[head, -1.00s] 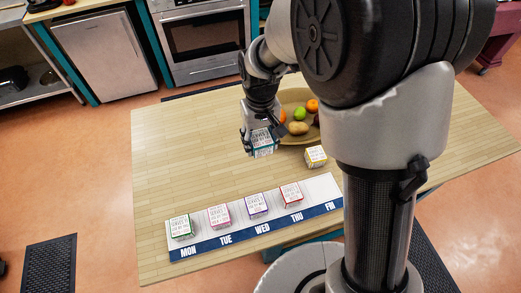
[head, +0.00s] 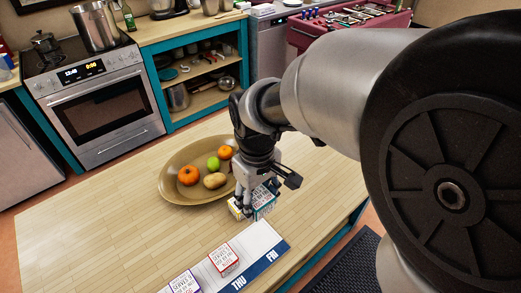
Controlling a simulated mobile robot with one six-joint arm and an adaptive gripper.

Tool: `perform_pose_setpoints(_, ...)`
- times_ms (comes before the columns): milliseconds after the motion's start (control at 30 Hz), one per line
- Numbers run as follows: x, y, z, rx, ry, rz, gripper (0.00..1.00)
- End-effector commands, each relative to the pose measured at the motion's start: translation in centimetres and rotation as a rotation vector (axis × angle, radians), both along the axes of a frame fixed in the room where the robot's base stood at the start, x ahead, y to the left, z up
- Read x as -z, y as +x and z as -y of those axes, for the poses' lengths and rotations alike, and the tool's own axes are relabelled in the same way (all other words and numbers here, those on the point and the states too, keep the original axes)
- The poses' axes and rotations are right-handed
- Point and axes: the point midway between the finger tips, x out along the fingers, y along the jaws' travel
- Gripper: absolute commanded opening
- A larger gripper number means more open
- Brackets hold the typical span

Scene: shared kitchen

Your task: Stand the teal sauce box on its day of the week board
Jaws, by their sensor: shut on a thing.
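My gripper (head: 256,196) is shut on the teal sauce box (head: 265,203), which has white faces with print and teal edges. The fingers hide part of it. I cannot tell whether it touches the table or hangs just above it. The day of the week board (head: 258,238) is white with a blue front strip, and its THU and FRI labels show. A red-edged box (head: 224,259) stands above THU and a purple-edged box (head: 184,283) stands to its left. The FRI space is bare. The rest of the board is out of view.
A yellow box (head: 235,208) stands close to the left of the teal box, partly hidden by my gripper. A brown oval bowl (head: 172,190) of fruit lies behind. The wooden table (head: 95,225) is clear at left.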

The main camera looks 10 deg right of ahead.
Motion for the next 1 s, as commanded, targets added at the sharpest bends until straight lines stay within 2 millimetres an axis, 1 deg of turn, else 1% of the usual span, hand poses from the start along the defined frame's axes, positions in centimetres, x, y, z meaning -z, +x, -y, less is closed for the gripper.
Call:
perform_pose_setpoints(33,1.9,-0.1,0.0,0.0,-0.002,-0.006,0.21)
perform_pose_setpoints(100,3.9,-0.1,0.0,0.001,-0.001,-0.005,0.21)
perform_pose_setpoints(300,9.2,-0.1,0.0,0.002,-0.002,-0.006,0.21)
perform_pose_setpoints(400,11.2,0.0,0.0,0.002,-0.001,-0.003,0.21)
perform_pose_setpoints(500,12.3,0.0,0.0,0.002,-0.001,-0.001,0.21)
perform_pose_setpoints(667,13.2,0.0,0.0,0.002,-0.001,-0.001,0.21)
perform_pose_setpoints(767,14.4,0.0,0.0,0.002,0.0,-0.002,0.21)
perform_pose_setpoints(900,16.7,0.0,0.0,0.002,-0.001,-0.003,0.21)
perform_pose_setpoints(1000,17.2,0.1,0.0,0.002,0.0,0.0,0.21)
